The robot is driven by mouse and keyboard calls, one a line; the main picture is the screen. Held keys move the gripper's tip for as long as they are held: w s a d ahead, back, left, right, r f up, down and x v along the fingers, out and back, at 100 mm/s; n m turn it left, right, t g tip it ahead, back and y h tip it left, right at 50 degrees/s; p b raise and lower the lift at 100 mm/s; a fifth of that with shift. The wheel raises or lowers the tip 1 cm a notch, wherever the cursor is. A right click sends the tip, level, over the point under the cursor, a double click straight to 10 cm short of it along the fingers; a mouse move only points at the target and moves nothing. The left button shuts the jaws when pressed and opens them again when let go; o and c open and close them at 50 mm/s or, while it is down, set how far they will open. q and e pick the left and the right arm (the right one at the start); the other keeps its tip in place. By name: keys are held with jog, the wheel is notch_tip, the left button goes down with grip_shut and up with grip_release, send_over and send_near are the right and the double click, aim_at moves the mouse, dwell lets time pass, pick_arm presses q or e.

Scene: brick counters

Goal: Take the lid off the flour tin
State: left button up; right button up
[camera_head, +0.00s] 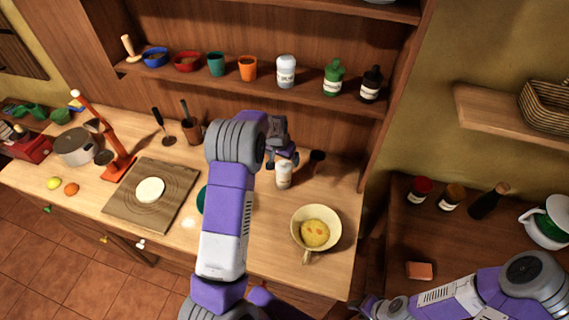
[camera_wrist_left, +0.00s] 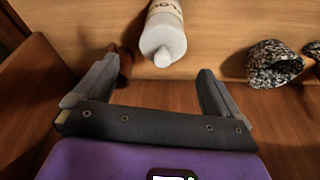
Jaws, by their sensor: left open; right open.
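A white tin with a pale lid and a dark-lettered label, which looks like the flour tin (camera_head: 284,177), stands upright on the counter near the back. In the left wrist view the tin (camera_wrist_left: 165,28) shows with its lid (camera_wrist_left: 163,50) on, its rounded top towards me. My left gripper (camera_head: 286,161) is open, close behind and above the tin in the head view. In the left wrist view its fingers (camera_wrist_left: 157,75) are spread to either side of the lid with nothing gripped. My right gripper (camera_head: 368,304) is open and empty at the bottom, partly cut off.
A cream bowl (camera_head: 331,216) with yellow contents is in front. A similar white container (camera_head: 286,70) stands on the shelf among bottles and cups. A wooden board (camera_head: 125,208) with dough lies left. My left arm hides part of the counter.

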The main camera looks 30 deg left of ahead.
aim_at(284, 161)
pick_arm(q)
jog(key=shift+p+x, duration=0.4)
jog(key=shift+x, duration=1.75)
jog(key=shift+s+a, duration=0.1)
jog(key=shift+c, duration=0.3)
jog(key=c, duration=1.1)
